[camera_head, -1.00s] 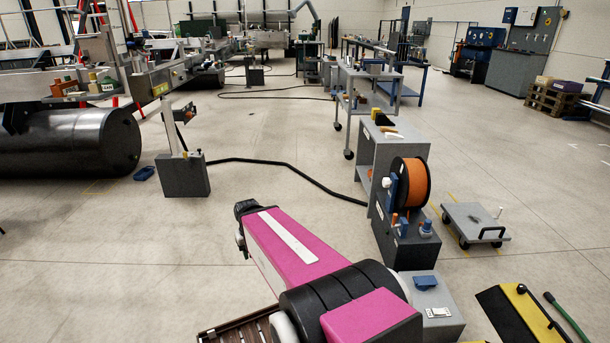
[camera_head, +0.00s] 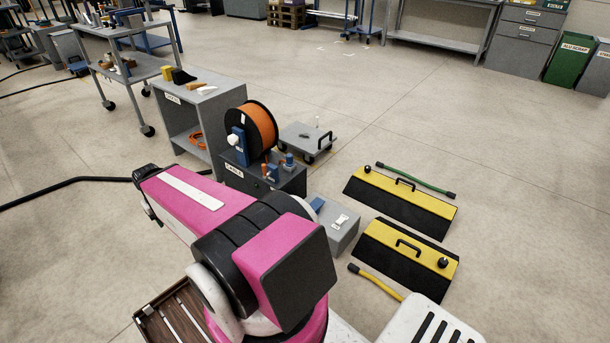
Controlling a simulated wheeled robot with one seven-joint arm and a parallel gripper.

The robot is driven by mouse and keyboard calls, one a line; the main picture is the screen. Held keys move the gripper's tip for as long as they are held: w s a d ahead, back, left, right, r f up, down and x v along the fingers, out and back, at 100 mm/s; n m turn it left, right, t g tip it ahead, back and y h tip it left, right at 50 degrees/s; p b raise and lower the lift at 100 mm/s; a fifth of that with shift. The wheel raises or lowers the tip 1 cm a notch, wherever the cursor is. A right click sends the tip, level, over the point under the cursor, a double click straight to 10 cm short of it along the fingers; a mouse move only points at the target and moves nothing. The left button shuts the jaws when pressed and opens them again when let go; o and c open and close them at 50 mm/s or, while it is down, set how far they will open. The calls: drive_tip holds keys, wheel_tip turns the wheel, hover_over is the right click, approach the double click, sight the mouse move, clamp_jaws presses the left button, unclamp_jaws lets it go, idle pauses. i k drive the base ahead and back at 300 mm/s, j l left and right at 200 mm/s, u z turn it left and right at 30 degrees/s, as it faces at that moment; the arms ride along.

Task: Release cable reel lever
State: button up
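The cable reel (camera_head: 262,126) has orange cable between black flanges and stands upright on a dark box (camera_head: 256,184) labelled like "CABLE". A blue bracket (camera_head: 239,143) with a white knob (camera_head: 232,140) is at the reel's left side. Small blue fittings (camera_head: 272,172) and an orange-tipped piece stand on the box top in front of the reel. I cannot tell which of these is the release lever, or its position. My pink and black arm reaches across the foreground, left of and nearer than the reel. No gripper fingers show, and nothing is seen touching the reel.
A grey cabinet (camera_head: 202,125) stands left of the reel, and a low wheeled trolley (camera_head: 306,139) behind right. A grey box (camera_head: 333,228) and yellow-black ramps (camera_head: 406,200) lie right. A black hose (camera_head: 70,183) crosses the left floor. Open floor spreads beyond the ramps.

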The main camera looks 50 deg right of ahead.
sight(266, 174)
drive_tip(key=z, duration=1.35)
drive_tip(key=k, duration=0.65)
drive_tip(key=i+j+u, duration=0.25)
drive_tip(key=i+j, duration=0.4)
